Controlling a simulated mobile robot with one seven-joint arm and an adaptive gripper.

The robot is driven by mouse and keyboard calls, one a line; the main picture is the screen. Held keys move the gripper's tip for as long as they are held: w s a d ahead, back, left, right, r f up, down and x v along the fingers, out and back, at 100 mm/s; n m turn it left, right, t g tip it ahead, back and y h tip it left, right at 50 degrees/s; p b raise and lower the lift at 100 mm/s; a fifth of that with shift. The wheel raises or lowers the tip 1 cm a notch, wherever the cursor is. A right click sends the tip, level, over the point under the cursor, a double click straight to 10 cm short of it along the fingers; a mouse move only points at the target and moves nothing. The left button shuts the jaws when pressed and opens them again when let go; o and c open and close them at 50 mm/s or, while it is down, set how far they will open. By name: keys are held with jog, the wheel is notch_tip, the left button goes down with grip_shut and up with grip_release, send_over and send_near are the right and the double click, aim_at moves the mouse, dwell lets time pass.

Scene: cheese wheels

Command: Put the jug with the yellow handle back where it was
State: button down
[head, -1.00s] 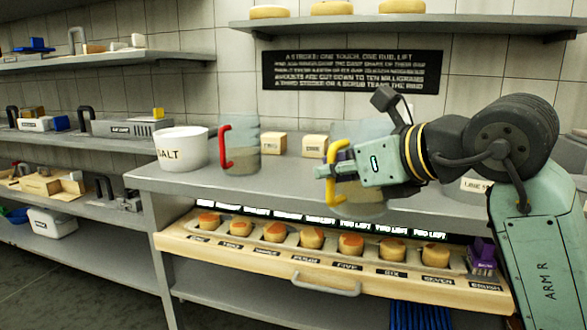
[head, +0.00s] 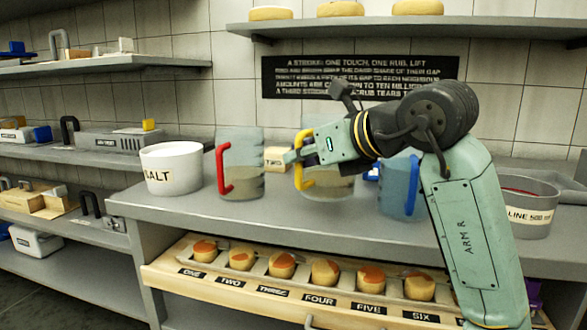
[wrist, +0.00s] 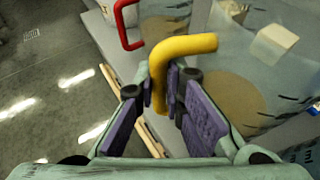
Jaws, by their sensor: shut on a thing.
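The clear jug with the yellow handle (head: 330,186) is at the counter, between the jug with the red handle (head: 245,180) and the jug with the blue handle (head: 400,190). It looks upright and holds something pale. My gripper (head: 297,160) is shut on its yellow handle, which faces left in the head view. In the wrist view the yellow handle (wrist: 185,46) passes between the purple finger pads. I cannot tell whether the jug's base touches the counter.
A white salt tub (head: 170,170) stands left on the counter (head: 180,205). A small labelled block (head: 278,158) sits behind, between the red and yellow jugs. A grey bowl (head: 527,205) stands right. Below, a drawer (head: 230,283) of small cheeses sticks out.

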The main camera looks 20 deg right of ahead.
jog(key=w+f, duration=0.3)
jog(key=w, duration=0.1)
jog(key=shift+w+f, duration=0.35)
jog(key=shift+f, duration=0.05)
jog(key=shift+f, duration=0.2)
jog(key=c, duration=1.7)
grip_release()
